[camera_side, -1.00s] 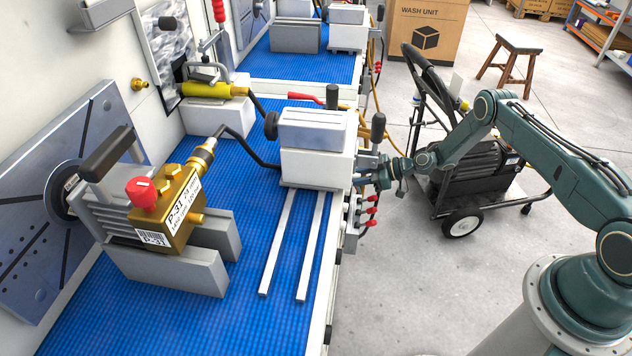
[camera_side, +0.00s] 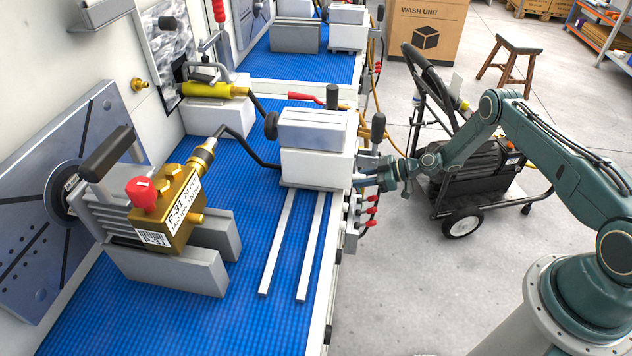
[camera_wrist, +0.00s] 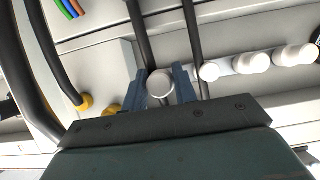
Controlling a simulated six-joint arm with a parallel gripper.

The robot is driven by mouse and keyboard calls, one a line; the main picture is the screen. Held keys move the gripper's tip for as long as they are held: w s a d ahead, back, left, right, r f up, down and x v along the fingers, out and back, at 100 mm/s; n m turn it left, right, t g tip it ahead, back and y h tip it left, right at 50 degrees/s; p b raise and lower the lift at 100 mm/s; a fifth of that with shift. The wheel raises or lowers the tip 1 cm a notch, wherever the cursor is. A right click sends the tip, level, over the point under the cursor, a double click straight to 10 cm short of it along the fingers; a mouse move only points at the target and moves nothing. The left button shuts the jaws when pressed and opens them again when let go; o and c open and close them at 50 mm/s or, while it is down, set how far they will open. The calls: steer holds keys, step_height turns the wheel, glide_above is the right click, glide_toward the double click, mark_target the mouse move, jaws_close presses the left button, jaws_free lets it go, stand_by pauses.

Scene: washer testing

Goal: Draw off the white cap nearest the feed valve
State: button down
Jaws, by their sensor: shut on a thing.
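My gripper (camera_wrist: 173,84) is shut on a white cap (camera_wrist: 160,84) in the wrist view, with one blue-grey finger on each side of it. Several more white caps stand in a row to the right, the closest of them a white cap (camera_wrist: 209,72) just outside the right finger. In the side view my gripper (camera_side: 366,180) is at the bench's right edge, beside the white block unit; the held cap is too small to make out clearly there. I cannot tell for certain which part is the feed valve.
Yellow fittings (camera_wrist: 85,103) and dark hoses run close to the fingers. Red-tipped parts (camera_side: 371,211) stick out below my gripper. A black-handled cart (camera_side: 470,165) stands behind my arm.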

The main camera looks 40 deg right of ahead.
steer(key=shift+s+d+f, duration=0.15)
steer(key=shift+s+d, duration=1)
